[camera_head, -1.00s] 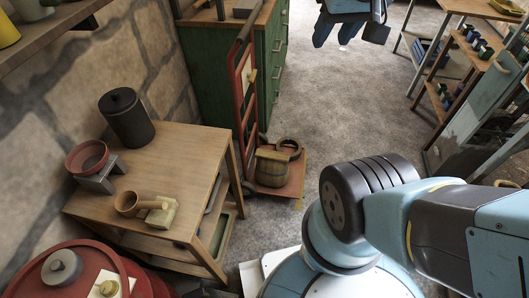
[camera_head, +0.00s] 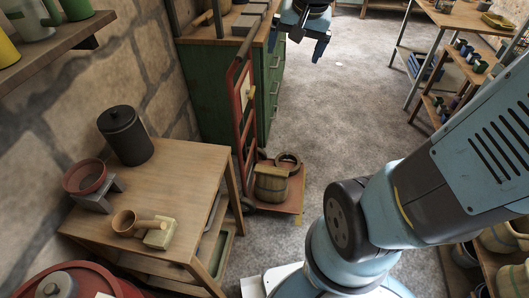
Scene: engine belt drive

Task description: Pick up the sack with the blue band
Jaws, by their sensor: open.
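I cannot make out a sack with a blue band for certain. Rounded tan containers or sacks (camera_head: 498,238) stand on a wooden shelf at the lower right, partly cut off by the picture edge and my arm; their bands are too unclear to name. My gripper (camera_head: 299,44) is at the top centre, in front of the green cabinet's right side. Its two dark blue fingers point down, apart, with nothing seen between them. It is far from the lower-right shelf.
A wooden table (camera_head: 185,165) at left holds a dark lidded pot (camera_head: 126,135), a red bowl (camera_head: 84,176) and a wooden cup (camera_head: 128,223). The central floor (camera_head: 345,110) is clear.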

